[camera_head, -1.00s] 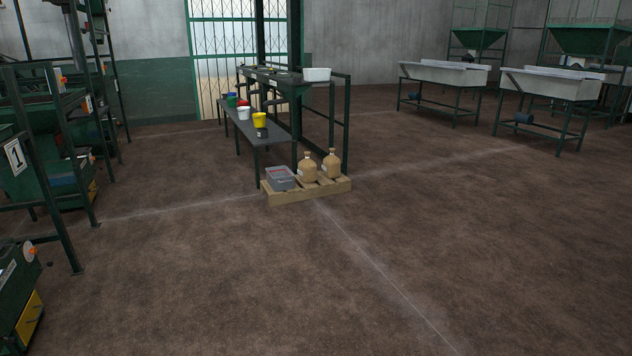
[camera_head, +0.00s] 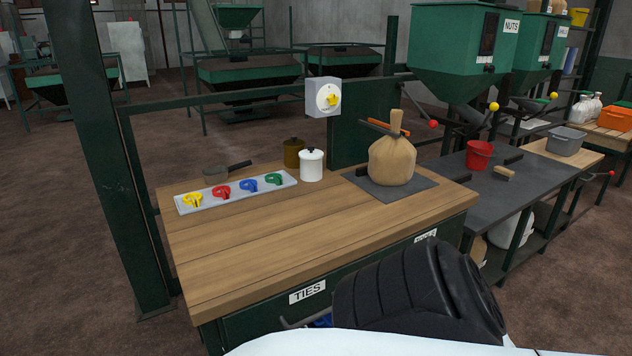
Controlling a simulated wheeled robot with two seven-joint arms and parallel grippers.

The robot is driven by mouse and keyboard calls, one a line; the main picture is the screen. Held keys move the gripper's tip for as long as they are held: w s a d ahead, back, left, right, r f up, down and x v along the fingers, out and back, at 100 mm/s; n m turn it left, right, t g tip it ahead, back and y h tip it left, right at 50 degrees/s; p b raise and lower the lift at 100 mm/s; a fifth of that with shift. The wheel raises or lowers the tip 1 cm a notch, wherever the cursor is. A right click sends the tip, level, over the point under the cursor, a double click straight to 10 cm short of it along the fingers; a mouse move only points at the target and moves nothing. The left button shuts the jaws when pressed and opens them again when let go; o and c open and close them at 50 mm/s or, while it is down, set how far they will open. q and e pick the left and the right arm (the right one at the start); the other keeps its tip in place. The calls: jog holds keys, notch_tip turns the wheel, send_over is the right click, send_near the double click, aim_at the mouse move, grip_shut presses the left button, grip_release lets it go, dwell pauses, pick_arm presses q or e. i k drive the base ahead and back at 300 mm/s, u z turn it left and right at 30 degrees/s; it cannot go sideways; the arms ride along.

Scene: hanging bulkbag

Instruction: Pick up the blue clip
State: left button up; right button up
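The blue clip (camera_head: 248,185) lies on a pale grey tray (camera_head: 186,210) on the wooden workbench (camera_head: 300,235). It is in a row of clips, between the red clip (camera_head: 221,191) on its left and the green clip (camera_head: 273,179) on its right. The yellow clip (camera_head: 193,200) is at the row's left end. Neither of my grippers shows. A black ribbed part and a white part of my own body fill the bottom middle and right, hiding part of the bench's front.
A tied brown bag (camera_head: 392,163) stands on a dark plate at the bench's right. A white canister (camera_head: 312,165), a brown pot (camera_head: 293,153) and a scoop (camera_head: 226,170) stand behind the tray. A green post (camera_head: 97,150) rises at the left. The bench's front middle is clear.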

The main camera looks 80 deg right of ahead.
aim_at(251, 184)
jog(key=z, duration=2.45)
